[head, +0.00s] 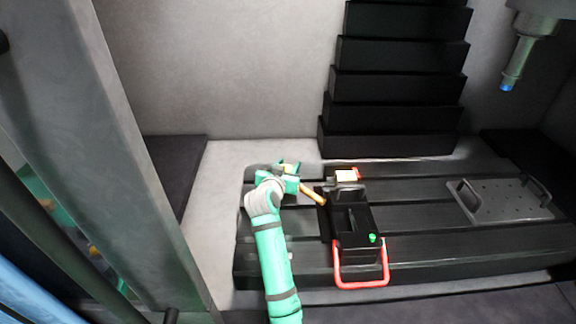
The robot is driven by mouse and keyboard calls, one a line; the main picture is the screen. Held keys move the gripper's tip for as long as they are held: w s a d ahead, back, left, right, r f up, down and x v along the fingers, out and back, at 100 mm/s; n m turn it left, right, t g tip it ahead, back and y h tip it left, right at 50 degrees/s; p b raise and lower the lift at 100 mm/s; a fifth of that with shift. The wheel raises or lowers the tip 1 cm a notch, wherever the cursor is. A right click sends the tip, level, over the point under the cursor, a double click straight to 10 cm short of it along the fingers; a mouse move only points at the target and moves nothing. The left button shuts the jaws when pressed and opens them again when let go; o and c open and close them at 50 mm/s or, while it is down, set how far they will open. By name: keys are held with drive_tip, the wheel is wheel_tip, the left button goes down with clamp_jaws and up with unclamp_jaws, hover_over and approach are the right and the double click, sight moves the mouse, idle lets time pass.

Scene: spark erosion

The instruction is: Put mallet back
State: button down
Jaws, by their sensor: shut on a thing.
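The mallet's tan wooden handle (313,194) sticks out to the right and slightly down from my gripper (297,184). My gripper is shut on the mallet. The mallet's far end is beside the left edge of a black box-shaped holder (356,219). I cannot clearly tell its head from the dark parts there, or whether it touches the holder. The holder has a red loop handle (361,283) at its near end, a small green knob (373,238) and a tan-and-red block (346,175) at its far end.
The holder stands on a dark slotted machine table (420,190). A grey plate with two handles (503,199) lies at the right. A black stepped cover (398,85) rises behind. A spindle with a blue tip (514,70) hangs at the upper right. A grey pillar (100,130) stands left.

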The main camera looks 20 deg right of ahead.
drive_tip(key=shift+f, duration=0.25)
drive_tip(key=c, duration=1)
unclamp_jaws()
drive_tip(key=shift+f, duration=0.15)
drive_tip(key=shift+s+a, duration=0.1)
drive_tip(key=v, duration=1)
drive_tip(key=shift+s+a+r, duration=0.15)
drive_tip(key=shift+s+r, duration=0.05)
drive_tip(key=shift+r, duration=0.05)
